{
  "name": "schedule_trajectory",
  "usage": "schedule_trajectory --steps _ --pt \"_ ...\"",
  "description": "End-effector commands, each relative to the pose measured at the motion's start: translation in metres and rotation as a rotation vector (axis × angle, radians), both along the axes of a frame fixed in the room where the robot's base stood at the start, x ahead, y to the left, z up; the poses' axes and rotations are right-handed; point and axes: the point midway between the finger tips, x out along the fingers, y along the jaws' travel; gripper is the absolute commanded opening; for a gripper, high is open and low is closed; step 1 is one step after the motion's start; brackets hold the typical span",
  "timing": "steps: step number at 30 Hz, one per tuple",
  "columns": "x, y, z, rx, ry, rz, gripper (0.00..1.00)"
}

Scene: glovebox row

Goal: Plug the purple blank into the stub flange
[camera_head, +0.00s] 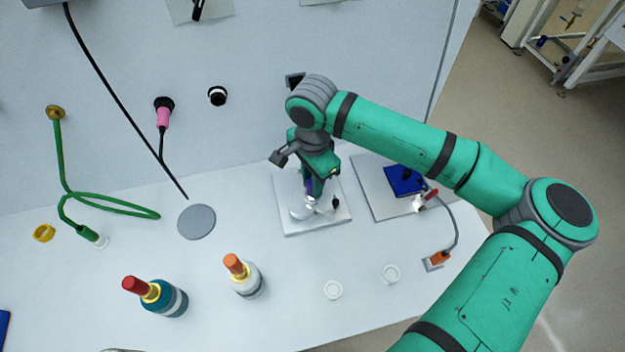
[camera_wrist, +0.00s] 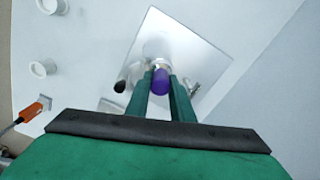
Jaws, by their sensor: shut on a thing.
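My gripper (camera_head: 314,188) is shut on the purple blank (camera_wrist: 161,80), which sits between the two green fingers in the wrist view. In the head view only a sliver of purple shows between the fingers. A pale metal round fitting (camera_wrist: 157,48), which looks like the stub flange, stands on a light square plate (camera_wrist: 190,40). It also shows in the head view (camera_head: 300,212) beneath my gripper. The blank overlaps the fitting in the wrist view; I cannot tell whether they touch. A black-tipped part (camera_wrist: 120,87) and a small metal part (camera_wrist: 195,88) flank the fingers.
A plate with a blue block (camera_head: 404,181) and a cable to an orange plug (camera_head: 439,258) lies to the right. A grey disc (camera_head: 196,222) and green hose (camera_head: 110,208) lie left. The wall rises behind.

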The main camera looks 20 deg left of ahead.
Motion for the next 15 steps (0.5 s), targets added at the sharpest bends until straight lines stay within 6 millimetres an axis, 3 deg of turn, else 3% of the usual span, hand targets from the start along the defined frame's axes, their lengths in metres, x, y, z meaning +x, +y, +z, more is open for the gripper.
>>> schedule_trajectory --steps 5,6,9,15 --pt "0.0000 -0.0001 -0.0039 0.000 0.000 0.000 0.00" --pt "0.0000 -0.0001 -0.0042 -0.001 -0.001 0.000 0.23" --pt "0.0001 -0.0002 -0.0040 -0.001 -0.001 0.000 0.43" --pt "-0.0001 -0.0001 -0.0039 0.000 0.000 0.000 0.43"
